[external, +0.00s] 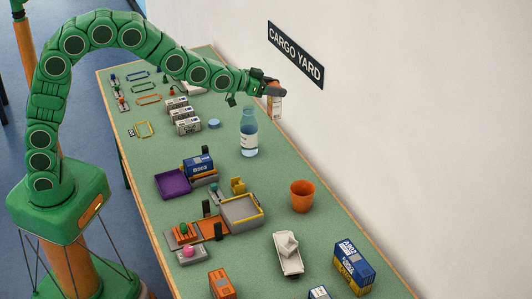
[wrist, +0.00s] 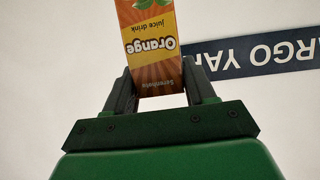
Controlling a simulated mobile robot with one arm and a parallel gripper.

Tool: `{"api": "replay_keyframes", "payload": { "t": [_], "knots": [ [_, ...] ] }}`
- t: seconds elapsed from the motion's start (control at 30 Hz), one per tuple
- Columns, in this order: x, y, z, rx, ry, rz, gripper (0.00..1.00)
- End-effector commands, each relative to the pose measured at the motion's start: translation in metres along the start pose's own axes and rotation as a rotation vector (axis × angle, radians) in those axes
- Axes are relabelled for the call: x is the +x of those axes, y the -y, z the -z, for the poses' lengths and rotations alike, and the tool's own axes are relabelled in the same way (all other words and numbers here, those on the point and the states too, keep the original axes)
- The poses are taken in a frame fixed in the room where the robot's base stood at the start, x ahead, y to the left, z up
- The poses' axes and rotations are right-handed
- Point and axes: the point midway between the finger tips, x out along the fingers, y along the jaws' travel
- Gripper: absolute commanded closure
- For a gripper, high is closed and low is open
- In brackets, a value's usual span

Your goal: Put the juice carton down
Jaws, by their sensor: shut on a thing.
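The juice carton (external: 275,106) is orange and white and hangs from my gripper (external: 270,90) in the external view, above the far side of the green table near the wall. In the wrist view the juice carton (wrist: 150,45) shows its orange front with "Orange juice drink" upside down. The two dark fingers of my gripper (wrist: 161,88) are shut on it, one on each side. The top of the carton is partly hidden by the gripper in the external view.
A blue bottle (external: 249,135) stands below and left of the carton. The green table (external: 330,222) also carries white containers (external: 184,115), a purple tray (external: 172,183), an orange cup (external: 302,196) and a blue-yellow container (external: 353,268). The wall sign (external: 296,54) is close behind the gripper.

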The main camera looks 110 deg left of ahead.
Motion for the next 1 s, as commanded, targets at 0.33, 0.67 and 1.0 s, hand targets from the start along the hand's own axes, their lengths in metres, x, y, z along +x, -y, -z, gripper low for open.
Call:
{"api": "replay_keyframes", "payload": {
  "t": [0.33, 0.67, 1.0],
  "knots": [
    [-0.006, 0.036, 0.026, -0.058, -0.002, 0.143, 1.00],
    [-0.015, 0.069, 0.035, -0.108, -0.001, 0.263, 1.00],
    [-0.021, 0.087, 0.037, -0.138, -0.001, 0.333, 1.00]
  ]
}}
